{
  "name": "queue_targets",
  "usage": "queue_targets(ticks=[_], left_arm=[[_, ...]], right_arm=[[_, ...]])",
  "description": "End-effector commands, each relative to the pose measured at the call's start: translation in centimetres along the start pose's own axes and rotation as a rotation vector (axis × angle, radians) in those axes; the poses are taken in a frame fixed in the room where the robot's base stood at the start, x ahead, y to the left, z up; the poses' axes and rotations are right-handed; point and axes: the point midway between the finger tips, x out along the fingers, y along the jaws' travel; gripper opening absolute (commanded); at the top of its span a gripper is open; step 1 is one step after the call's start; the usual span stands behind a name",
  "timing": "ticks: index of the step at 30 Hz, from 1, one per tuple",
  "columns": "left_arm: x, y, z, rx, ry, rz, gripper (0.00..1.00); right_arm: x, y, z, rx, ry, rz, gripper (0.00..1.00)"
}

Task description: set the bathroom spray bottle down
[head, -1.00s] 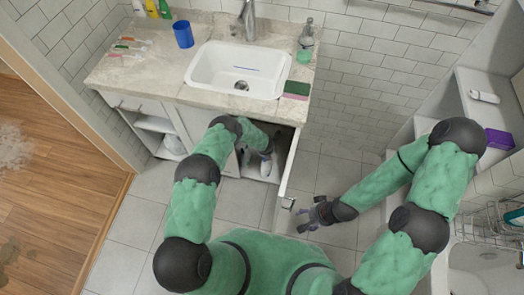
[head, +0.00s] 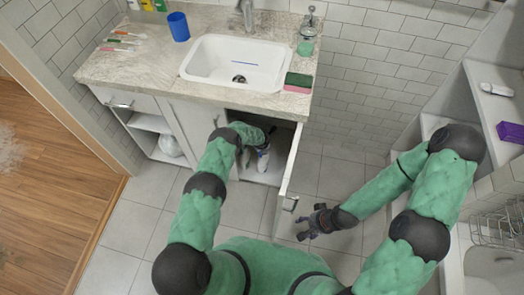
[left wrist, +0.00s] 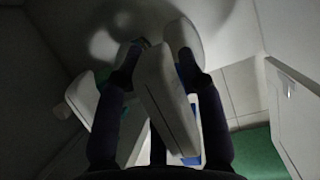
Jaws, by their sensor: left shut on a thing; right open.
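The white spray bottle (left wrist: 165,95) is between the fingers of my left gripper (left wrist: 160,65) in the left wrist view, which are shut on it. It looks tilted there, and its lower end is not clear. In the head view my left gripper (head: 258,145) is inside the open cabinet under the sink, partly hidden by the arm. White bottle shapes (head: 263,161) show just below it; I cannot tell whether the held bottle touches the cabinet floor. My right gripper (head: 308,226) is open and empty, outside the cabinet near its open door.
The cabinet door (head: 290,175) stands open to the right of my left arm. Another pale object (left wrist: 84,98) is left of the held bottle in the dim cabinet. Above, the counter (head: 135,65) holds the sink (head: 215,65), a blue cup (head: 178,27) and sponges (head: 298,83).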

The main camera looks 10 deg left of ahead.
Motion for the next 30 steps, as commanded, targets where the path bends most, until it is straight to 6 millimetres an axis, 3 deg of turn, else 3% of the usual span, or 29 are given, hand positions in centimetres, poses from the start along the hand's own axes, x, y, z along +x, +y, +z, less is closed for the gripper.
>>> queue_targets(ticks=[1,4,18,19,21,30], left_arm=[[1.1,-0.2,-0.6,0.0,0.002,-0.001,0.0],[1.9,-0.2,-0.9,0.0,0.001,-0.001,0.0],[2.3,-0.2,-1.0,0.0,0.001,-0.001,0.0],[2.4,-0.3,-1.3,0.0,0.005,-0.001,0.44],[2.4,-0.3,-1.3,0.0,0.005,-0.001,0.63],[2.4,-0.3,-1.3,0.0,0.005,-0.001,0.63]], right_arm=[[0.7,0.2,0.0,0.0,0.0,0.0,0.58],[1.1,0.4,0.0,0.0,-0.001,0.0,0.58],[1.1,0.4,0.0,0.0,0.0,0.0,0.58],[1.1,0.4,0.0,0.0,0.0,0.0,0.58],[1.1,0.4,0.0,0.0,0.0,0.0,0.58],[1.1,0.4,0.0,0.0,0.0,0.0,0.58]])
